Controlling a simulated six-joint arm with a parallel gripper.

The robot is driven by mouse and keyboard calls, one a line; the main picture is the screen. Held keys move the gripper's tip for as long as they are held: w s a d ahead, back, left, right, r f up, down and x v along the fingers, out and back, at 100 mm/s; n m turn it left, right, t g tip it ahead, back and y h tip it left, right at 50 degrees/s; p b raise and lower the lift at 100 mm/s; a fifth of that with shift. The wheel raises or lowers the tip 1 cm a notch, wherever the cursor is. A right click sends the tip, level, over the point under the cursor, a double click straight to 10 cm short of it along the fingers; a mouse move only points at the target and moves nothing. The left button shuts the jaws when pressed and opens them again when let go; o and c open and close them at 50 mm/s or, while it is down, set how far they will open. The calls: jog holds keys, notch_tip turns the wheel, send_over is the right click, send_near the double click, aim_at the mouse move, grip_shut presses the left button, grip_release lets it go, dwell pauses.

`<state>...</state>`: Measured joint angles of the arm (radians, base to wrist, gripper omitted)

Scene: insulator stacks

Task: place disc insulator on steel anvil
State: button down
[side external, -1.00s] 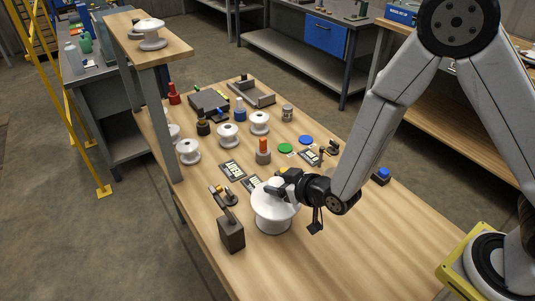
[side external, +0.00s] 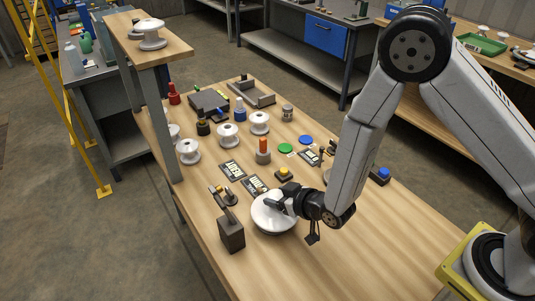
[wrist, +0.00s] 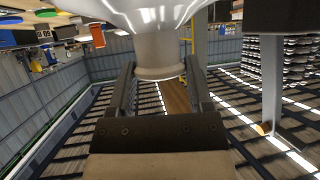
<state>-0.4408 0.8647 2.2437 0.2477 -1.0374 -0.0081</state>
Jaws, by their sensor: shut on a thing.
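A white disc insulator (side external: 272,220) is low over the near part of the wooden table in the side view. My gripper (side external: 283,203) reaches it from the right and is shut on its upper part. In the wrist view the glossy white insulator (wrist: 157,55) fills the top centre, its narrow end between the two fingers of my gripper (wrist: 160,80). The disc hides what is under it, so I cannot tell whether it touches anything. A dark grey block (side external: 231,236) stands just left of the disc; I cannot tell whether it is the steel anvil.
Several white spool-shaped insulators (side external: 228,135) stand farther back on the table. A small lever clamp (side external: 226,196), printed cards (side external: 232,170) and a yellow button (side external: 284,173) lie close behind the disc.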

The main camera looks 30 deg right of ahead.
jog(key=shift+f, duration=1.75)
jog(key=shift+f, duration=0.1)
grip_release()
jog(key=shift+f, duration=0.1)
jog(key=shift+r, duration=0.2)
jog(key=v, duration=0.7)
jog(key=shift+s, duration=0.25)
jog(key=shift+w+d+r, duration=0.1)
jog(key=shift+r, duration=0.05)
